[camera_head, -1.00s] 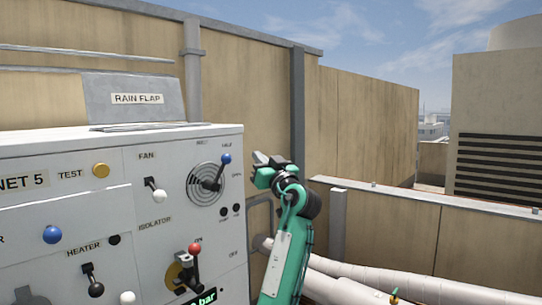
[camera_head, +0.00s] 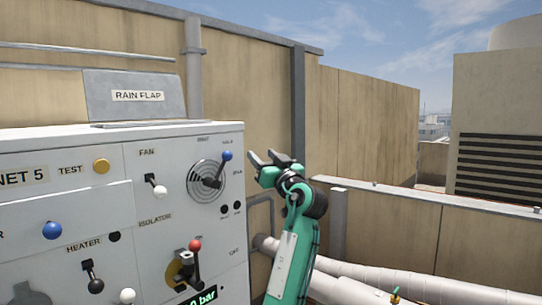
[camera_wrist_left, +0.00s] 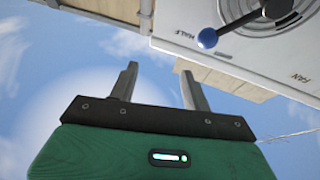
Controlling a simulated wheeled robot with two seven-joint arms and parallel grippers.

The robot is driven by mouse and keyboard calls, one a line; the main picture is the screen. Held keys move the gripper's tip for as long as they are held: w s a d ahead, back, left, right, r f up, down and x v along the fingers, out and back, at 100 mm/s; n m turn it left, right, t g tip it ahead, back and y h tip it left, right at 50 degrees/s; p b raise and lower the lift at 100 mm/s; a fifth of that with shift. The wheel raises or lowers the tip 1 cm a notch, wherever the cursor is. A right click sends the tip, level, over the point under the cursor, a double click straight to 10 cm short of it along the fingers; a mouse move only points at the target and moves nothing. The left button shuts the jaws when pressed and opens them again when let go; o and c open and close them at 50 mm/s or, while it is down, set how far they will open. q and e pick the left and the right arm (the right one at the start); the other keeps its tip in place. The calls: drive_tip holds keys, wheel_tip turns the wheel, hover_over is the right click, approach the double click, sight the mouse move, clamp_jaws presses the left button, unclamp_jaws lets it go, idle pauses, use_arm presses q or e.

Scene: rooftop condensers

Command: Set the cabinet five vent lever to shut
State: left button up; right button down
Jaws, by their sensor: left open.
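The vent lever (camera_head: 217,170) has a dark arm and a blue ball knob. It sits on a round louvred plate at the upper right of the white cabinet 5 (camera_head: 140,185) front. The lever tilts up and right, its knob close to the HALF label. My left gripper (camera_head: 263,154) is open and empty, just right of the knob and apart from it, beside the cabinet's right edge. In the left wrist view the spread fingers (camera_wrist_left: 158,80) hold nothing, and the blue knob (camera_wrist_left: 208,38) is beyond them to the upper right. My right gripper is not in view.
The isolator lever (camera_head: 194,260) with a red knob is below the vent. The fan lever (camera_head: 155,186) with a white knob is to its left. A grey rain flap (camera_head: 135,97) stands behind the cabinet top. Pale pipes (camera_head: 360,280) run at the lower right.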

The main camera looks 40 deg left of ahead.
use_arm(q)
drive_tip(key=d+f+b, duration=0.2)
drive_tip(key=d+b, duration=0.3)
drive_tip(key=d, duration=0.5)
drive_tip(key=s+d+f+t+b, duration=0.1)
drive_tip(key=d+b, duration=0.4)
drive_tip(key=d, duration=0.5)
drive_tip(key=shift+f+m+t, duration=0.3)
drive_tip(key=shift+f+m, duration=0.1)
drive_tip(key=shift+f, duration=0.4)
drive_tip(key=shift+a, duration=0.1)
